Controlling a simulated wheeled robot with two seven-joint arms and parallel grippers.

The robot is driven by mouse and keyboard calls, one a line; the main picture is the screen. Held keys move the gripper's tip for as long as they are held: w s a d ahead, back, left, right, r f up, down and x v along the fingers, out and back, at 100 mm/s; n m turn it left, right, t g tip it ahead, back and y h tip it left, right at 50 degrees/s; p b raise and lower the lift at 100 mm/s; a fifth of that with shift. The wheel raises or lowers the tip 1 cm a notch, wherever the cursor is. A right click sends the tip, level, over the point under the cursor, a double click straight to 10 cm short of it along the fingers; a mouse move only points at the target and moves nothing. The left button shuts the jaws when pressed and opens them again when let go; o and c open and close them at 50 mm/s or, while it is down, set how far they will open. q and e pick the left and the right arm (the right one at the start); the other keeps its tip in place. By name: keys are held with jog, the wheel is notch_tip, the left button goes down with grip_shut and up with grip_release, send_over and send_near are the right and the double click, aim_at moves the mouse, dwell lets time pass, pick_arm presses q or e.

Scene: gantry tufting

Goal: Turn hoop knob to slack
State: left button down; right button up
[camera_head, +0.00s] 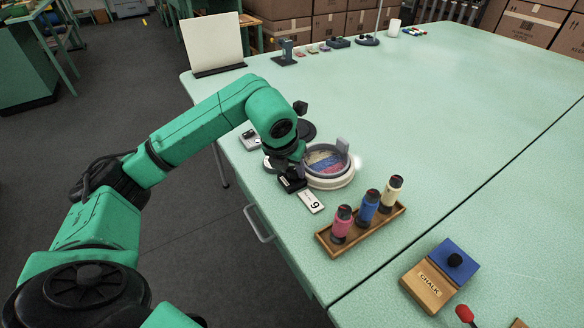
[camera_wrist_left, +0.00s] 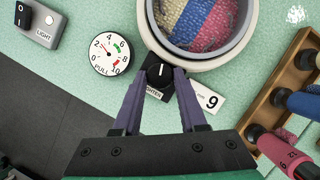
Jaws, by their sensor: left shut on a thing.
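The round hoop (camera_head: 330,178) stands on the table with pink, blue and yellow tufting inside; its rim also shows in the left wrist view (camera_wrist_left: 155,38). The black hoop knob (camera_wrist_left: 160,70) with a white pointer line sits at the hoop's near edge, above a partly covered label ending in "GHTEN". My left gripper (camera_wrist_left: 161,76) is shut on the knob, one finger on each side; in the head view it (camera_head: 292,178) reaches down beside the hoop. A white PULL gauge (camera_wrist_left: 118,50) lies left of the knob, its needle pointing up and left. My right gripper is out of view.
A LIGHT switch box (camera_wrist_left: 40,22) is left of the gauge. A card with a 9 (camera_wrist_left: 209,100) lies right of the knob. A wooden rack (camera_head: 385,228) holds three yarn cones. A chalk block (camera_head: 430,283) stands nearer. The table's far middle is clear.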

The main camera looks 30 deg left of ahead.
pick_arm(q)
jog(key=shift+c, duration=2.2)
grip_release()
jog(key=shift+r, duration=0.1)
jog(key=v, duration=1.4)
jog(key=shift+s+r, duration=0.2)
